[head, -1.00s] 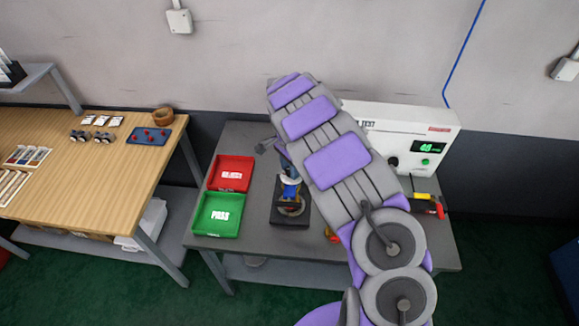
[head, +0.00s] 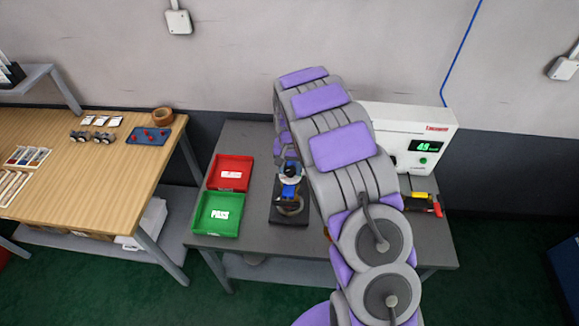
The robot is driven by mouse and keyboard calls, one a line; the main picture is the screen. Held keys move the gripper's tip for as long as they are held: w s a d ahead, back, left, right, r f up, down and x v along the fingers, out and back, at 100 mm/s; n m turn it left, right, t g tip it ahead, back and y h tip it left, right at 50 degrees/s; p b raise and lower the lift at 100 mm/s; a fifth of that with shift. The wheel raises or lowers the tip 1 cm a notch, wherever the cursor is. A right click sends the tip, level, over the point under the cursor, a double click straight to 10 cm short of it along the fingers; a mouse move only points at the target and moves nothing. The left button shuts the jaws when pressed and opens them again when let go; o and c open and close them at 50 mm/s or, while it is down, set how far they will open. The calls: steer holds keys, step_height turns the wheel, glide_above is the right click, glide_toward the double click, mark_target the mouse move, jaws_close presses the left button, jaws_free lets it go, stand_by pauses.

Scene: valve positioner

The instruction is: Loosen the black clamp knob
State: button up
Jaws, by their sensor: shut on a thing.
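The valve positioner (head: 290,190), with blue and pale parts, stands upright on a black base (head: 289,217) on the grey table. My arm comes in from the lower right, arches over the table and reaches down at the positioner's top. My gripper (head: 288,158) is small and partly covered by my arm there, shut at the top of the positioner. The black clamp knob cannot be made out apart from the jaws, which close around the spot at the top.
A red tray (head: 230,161) and a green PASS tray (head: 217,230) lie left of the positioner. A white test box (head: 432,125) with a green display stands behind my arm. A yellow and red tool (head: 422,204) lies at the right. A wooden bench (head: 90,180) stands at the left.

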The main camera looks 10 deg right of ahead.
mark_target(293, 168)
steer(key=n, duration=0.6)
steer(key=shift+w+d, duration=0.15)
steer(key=shift+d, duration=0.05)
steer(key=shift+r+n+y, duration=0.1)
steer(key=shift+n+y, duration=0.2)
steer(key=shift+n, duration=0.1)
steer(key=o, duration=1)
steer(key=shift+w, duration=0.1)
steer(key=shift+o, duration=0.3)
step_height(293, 168, up, 17)
steer(key=shift+w+d, duration=0.25)
steer(key=shift+d, duration=0.2)
